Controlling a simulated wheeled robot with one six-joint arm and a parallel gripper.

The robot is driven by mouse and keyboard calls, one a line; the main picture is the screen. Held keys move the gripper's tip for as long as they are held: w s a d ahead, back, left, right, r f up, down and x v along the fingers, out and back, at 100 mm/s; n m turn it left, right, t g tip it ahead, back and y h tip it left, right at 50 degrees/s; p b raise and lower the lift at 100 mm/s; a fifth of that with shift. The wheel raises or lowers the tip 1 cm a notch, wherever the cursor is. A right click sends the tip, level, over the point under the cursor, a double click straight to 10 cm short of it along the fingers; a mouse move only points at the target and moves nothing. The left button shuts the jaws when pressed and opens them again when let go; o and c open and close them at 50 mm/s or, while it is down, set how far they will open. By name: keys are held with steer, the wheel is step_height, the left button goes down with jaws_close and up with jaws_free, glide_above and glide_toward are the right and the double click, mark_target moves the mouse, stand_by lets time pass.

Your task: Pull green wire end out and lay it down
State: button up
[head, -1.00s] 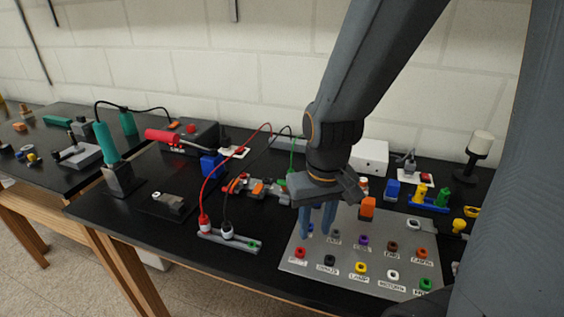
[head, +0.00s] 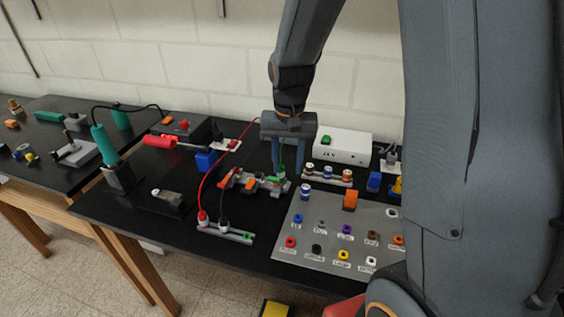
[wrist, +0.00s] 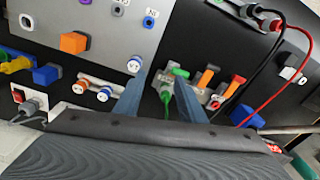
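The connector block (head: 252,183) with orange, red and green levers lies on the black bench; it also shows in the wrist view (wrist: 197,99). The green wire (head: 281,158) rises from the block's right end, between my fingers. In the wrist view the green wire (wrist: 167,107) runs from the block toward my gripper. My gripper (head: 287,172) points down, open, with one finger on each side of the wire and its tips close to the block. Finger contact with the wire cannot be told. The wire's far end is hidden.
A red wire (head: 205,185) and a black wire stand in a grey strip (head: 240,236) at the front. A labelled socket panel (head: 300,252) lies to the right. A white box (head: 343,147) and a strip with several coloured plugs (head: 328,175) are close by. Bare bench lies left of the strip.

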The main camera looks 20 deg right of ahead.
mark_target(281, 167)
steer(key=w+p, duration=0.1)
steer(key=w+r+m+p, duration=0.1)
steer(key=w, duration=0.1)
steer(key=w+r+m+p, duration=0.1)
steer(key=w, duration=0.1)
steer(key=shift+w+g, duration=0.25)
steer(key=shift+g, duration=0.05)
steer(key=shift+w+f+m, duration=0.1)
steer(key=shift+w+m, duration=0.3)
steer(key=shift+w, duration=0.1)
steer(key=shift+f, duration=0.1)
steer(key=shift+f+b, duration=2.45)
steer(key=shift+f, duration=1.95)
steer(key=shift+p, duration=0.35)
